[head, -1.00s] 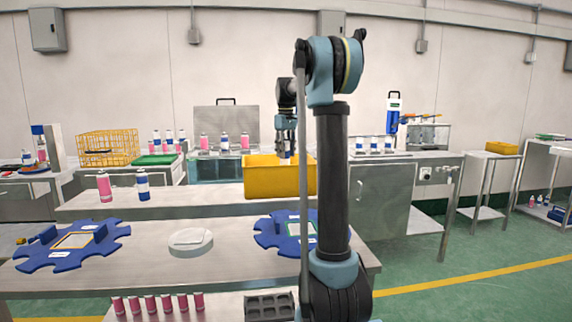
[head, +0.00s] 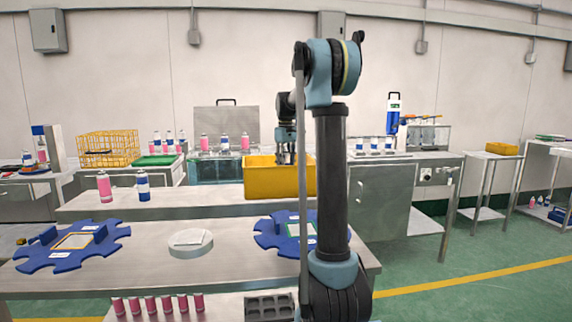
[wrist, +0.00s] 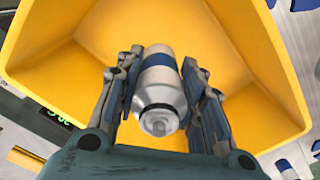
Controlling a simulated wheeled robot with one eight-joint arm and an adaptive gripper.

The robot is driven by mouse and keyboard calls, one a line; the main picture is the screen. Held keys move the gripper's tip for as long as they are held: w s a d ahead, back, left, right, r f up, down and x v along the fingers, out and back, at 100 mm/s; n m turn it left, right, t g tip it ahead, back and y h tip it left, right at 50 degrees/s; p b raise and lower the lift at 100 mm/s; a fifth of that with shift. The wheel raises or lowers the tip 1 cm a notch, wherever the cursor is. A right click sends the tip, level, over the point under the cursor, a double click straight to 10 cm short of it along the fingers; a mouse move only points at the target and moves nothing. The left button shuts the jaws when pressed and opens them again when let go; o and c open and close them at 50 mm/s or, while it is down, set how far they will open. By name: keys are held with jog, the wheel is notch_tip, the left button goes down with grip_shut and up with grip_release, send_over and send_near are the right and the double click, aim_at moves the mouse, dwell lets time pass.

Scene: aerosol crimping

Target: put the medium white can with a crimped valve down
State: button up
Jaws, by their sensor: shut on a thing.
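My gripper (wrist: 160,100) is shut on the white can (wrist: 158,97) in the wrist view. The can has a blue band, and its valve end faces the camera between the fingers. A yellow bin (wrist: 235,20) surrounds the can in that view, with the bin's bare floor and walls behind it. In the head view my gripper (head: 286,155) reaches down into the yellow bin (head: 270,183) on the middle bench. The can is hidden there behind the bin's front wall. Whether the can touches the bin floor cannot be told.
A pink can (head: 104,187) and a blue-and-white can (head: 143,186) stand left of the bin on the same bench (head: 200,202). More cans stand on the benches behind. Blue star-shaped fixtures (head: 65,262) and a white round disc (head: 190,242) lie on the near table.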

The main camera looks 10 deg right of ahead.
jog(key=shift+f, duration=0.15)
jog(key=o, duration=1)
notch_tip(320, 180, up, 13)
jog(key=shift+r, duration=0.1)
